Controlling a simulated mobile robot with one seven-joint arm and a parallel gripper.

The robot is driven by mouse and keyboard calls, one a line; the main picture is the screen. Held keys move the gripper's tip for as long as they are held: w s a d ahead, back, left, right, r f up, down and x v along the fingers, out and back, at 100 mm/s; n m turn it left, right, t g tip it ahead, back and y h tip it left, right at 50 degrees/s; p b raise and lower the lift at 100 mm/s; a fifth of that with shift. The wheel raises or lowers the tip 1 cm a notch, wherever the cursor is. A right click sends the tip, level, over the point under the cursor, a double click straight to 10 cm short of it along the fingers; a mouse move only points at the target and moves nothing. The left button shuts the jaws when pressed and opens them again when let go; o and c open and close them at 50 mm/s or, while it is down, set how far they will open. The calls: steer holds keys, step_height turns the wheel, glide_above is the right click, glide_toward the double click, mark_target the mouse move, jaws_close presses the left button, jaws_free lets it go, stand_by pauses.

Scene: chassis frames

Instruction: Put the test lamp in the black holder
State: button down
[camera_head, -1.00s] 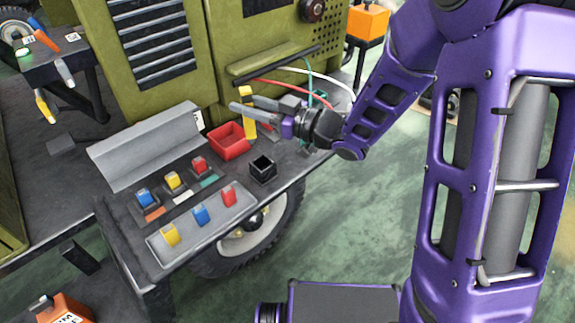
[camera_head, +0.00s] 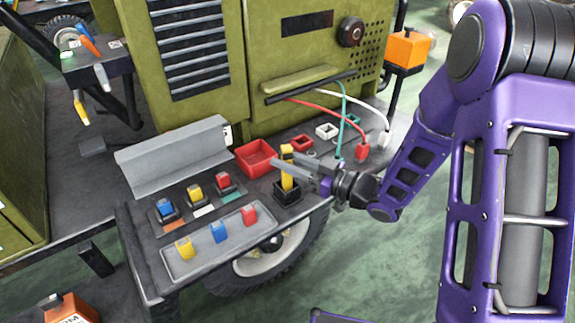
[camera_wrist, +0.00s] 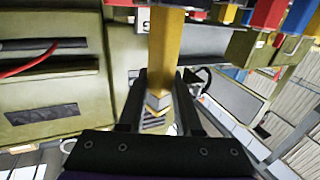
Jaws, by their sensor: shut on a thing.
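The yellow test lamp (camera_head: 287,152) is upright between the fingers of my gripper (camera_head: 282,168), which is shut on it. In the wrist view the lamp (camera_wrist: 166,50) runs as a yellow bar between the two dark fingers (camera_wrist: 160,105). The black holder (camera_head: 287,194) is a small square open box near the front edge of the bench. The lamp's lower end meets the holder's opening. The fingers partly cover it, and I cannot tell how deep it sits.
A red tray (camera_head: 256,158) stands behind and left of the holder. A grey tray (camera_head: 205,258) with coloured blocks lies to the left. Red, white and green leads (camera_head: 320,106) hang behind my gripper. The bench's front edge is close to the holder.

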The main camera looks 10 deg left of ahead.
steer(key=shift+f, duration=0.35)
steer(key=shift+f, duration=0.2)
steer(key=c, duration=0.6)
jaws_free()
steer(key=shift+r, duration=0.1)
steer(key=shift+d+r, duration=0.1)
steer(key=shift+d, duration=0.15)
steer(key=v, duration=1.1)
steer(key=shift+d+p, duration=0.25)
steer(key=shift+p, duration=0.1)
